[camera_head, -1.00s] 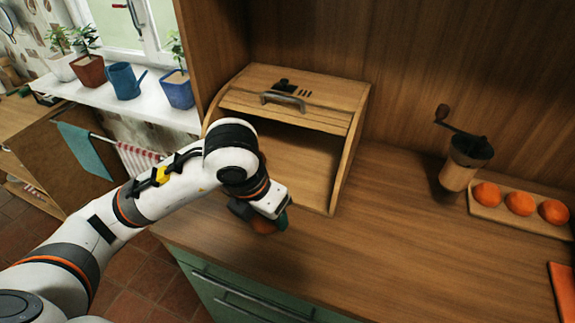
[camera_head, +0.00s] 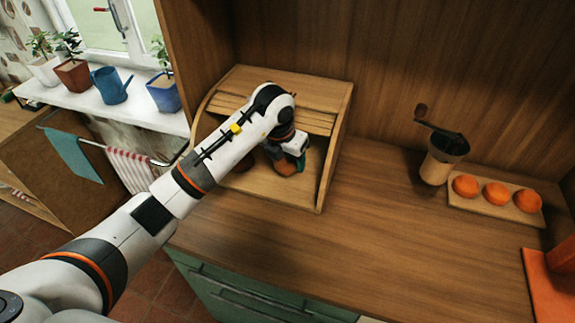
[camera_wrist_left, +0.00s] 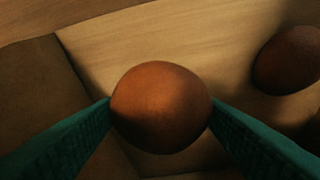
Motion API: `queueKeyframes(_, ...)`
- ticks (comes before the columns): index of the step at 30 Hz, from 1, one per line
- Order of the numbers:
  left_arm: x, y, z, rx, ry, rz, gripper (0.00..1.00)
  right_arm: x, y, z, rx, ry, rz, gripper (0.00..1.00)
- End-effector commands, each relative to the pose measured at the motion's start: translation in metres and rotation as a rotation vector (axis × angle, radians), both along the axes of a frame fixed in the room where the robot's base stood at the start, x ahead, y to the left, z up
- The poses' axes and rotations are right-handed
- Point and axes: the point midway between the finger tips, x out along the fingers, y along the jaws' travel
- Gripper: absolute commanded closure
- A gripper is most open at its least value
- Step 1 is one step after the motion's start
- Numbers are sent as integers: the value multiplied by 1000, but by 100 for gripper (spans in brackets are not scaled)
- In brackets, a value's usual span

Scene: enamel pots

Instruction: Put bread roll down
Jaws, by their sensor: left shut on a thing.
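My left gripper (camera_head: 293,163) is inside the open wooden bread box (camera_head: 330,165). It is shut on a round brown bread roll (camera_wrist_left: 161,107), which sits between the green fingers in the left wrist view; the roll also shows below the gripper in the head view (camera_head: 283,167). The roll is over or on the box floor; I cannot tell whether it touches. A second brown roll (camera_wrist_left: 288,60) lies apart from it on the box floor, and my arm partly hides it in the head view (camera_head: 243,164). My right gripper is not in view.
A coffee grinder (camera_head: 441,160) and a board (camera_head: 464,206) with oranges (camera_head: 495,193) stand on the counter at the right. An orange object (camera_head: 550,285) lies at the right edge. The counter (camera_head: 400,240) in front of them is clear. The box's side wall and front edge surround my gripper.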

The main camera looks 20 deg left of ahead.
Motion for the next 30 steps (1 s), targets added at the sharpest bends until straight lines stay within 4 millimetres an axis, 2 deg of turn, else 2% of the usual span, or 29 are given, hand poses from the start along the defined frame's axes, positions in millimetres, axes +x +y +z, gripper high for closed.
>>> queueKeyframes(9, -1, 0, -37, -1, 3, 0, 63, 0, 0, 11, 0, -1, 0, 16)
queueKeyframes(12, 3, -1, -41, -1, 0, 1, 63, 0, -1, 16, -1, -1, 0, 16)
queueKeyframes(23, 4, 0, -47, 1, -1, 0, 63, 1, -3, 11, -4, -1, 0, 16)
queueKeyframes(24, 4, 0, -45, 0, -1, 0, 31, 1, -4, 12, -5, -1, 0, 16)
queueKeyframes(27, 4, 0, -45, 0, -1, 0, 16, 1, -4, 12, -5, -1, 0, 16)
queueKeyframes(30, 4, 0, -45, 0, -1, 0, 16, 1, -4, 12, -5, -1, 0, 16)
